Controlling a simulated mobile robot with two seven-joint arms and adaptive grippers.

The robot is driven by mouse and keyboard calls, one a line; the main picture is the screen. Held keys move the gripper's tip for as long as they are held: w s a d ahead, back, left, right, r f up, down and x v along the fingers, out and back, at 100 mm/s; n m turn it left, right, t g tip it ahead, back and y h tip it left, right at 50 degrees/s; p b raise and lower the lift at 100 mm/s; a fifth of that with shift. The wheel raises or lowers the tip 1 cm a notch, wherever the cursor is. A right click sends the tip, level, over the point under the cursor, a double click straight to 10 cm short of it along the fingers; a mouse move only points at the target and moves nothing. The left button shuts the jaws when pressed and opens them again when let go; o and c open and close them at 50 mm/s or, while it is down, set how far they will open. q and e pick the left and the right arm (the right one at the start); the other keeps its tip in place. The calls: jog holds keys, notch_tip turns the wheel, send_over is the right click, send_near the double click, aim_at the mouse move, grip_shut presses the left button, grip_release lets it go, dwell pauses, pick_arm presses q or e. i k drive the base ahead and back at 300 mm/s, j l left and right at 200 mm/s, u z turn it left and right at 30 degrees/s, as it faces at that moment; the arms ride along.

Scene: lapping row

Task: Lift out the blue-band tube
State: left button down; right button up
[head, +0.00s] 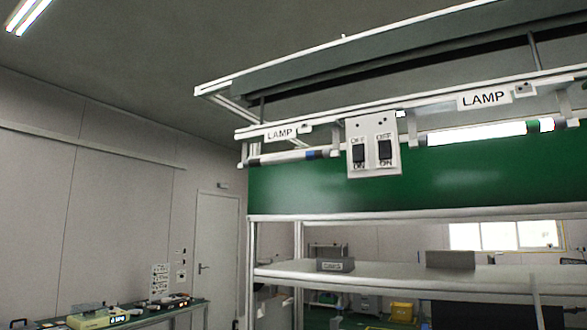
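The blue-band tube (278,158) sits in the left lamp fitting under the front rail of the frame, beside the left LAMP label (280,133). Its blue band (311,154) is near its right end, and the tube looks dim. A second tube (475,134) with a green band (547,125) sits in the right fitting under the other LAMP label (483,98) and glows bright white. A switch plate (373,170) with two black rockers marked OFF and ON hangs between them. I cannot tell the rocker positions. Neither gripper is in view.
A green panel (420,190) stands behind the tubes. Below it, a white shelf (390,272) bears a grey labelled block (335,265) and another grey block (450,259). A bench (150,318) with instruments stands at lower left. The space left of the frame looks clear.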

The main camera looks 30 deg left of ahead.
aim_at(314, 155)
jog(key=i+j, duration=0.15)
jog(key=j, duration=0.25)
jog(key=i+j, duration=0.1)
jog(key=j, duration=0.25)
jog(key=i+j, duration=0.15)
jog(key=j, duration=0.25)
jog(key=i+j, duration=0.15)
jog(key=j, duration=0.2)
jog(key=i+j, duration=0.1)
jog(key=j, duration=0.3)
jog(key=i+j, duration=0.15)
jog(key=j, duration=0.2)
jog(key=z, duration=0.05)
